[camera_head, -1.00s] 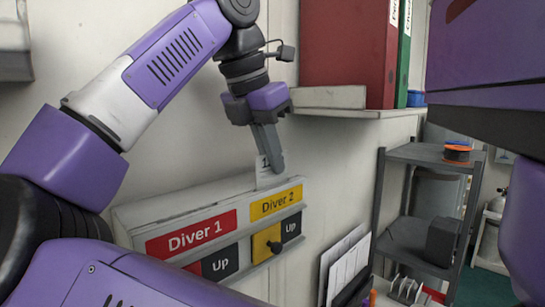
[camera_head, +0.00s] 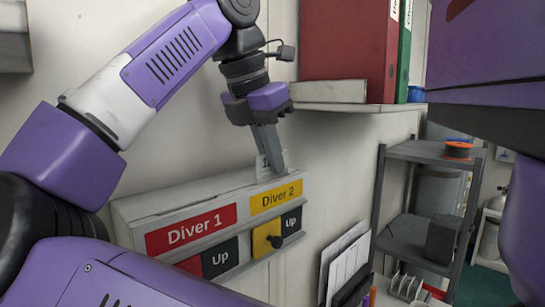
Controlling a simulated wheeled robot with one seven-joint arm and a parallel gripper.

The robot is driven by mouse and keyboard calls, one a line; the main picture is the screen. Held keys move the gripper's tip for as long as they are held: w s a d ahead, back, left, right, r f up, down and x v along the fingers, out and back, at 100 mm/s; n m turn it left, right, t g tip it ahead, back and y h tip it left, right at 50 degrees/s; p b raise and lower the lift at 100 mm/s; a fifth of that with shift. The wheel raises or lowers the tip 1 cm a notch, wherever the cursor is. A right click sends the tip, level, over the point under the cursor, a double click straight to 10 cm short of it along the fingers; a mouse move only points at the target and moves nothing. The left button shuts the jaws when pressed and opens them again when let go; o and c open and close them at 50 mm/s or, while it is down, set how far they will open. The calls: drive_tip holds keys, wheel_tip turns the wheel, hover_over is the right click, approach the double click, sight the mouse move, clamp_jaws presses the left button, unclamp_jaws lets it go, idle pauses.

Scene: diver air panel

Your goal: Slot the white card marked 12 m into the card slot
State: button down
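The white card (camera_head: 262,168) is upright between the fingers of my gripper (camera_head: 272,170), at the top of the panel box above the yellow Diver 2 label (camera_head: 276,197). Only a sliver of the card and part of its dark print show. The rest is behind the fingers or behind the panel's top edge. My gripper points down and looks shut on the card. The card slot itself is hidden, so I cannot tell how deep the card sits in it. The panel box (camera_head: 150,204) is fixed along the wall.
A wall shelf (camera_head: 345,107) with binders is close to the right of my wrist. A grey rack (camera_head: 412,205) stands at the right.

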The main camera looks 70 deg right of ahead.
drive_tip(key=shift+f, duration=0.2)
drive_tip(key=c, duration=1.6)
unclamp_jaws()
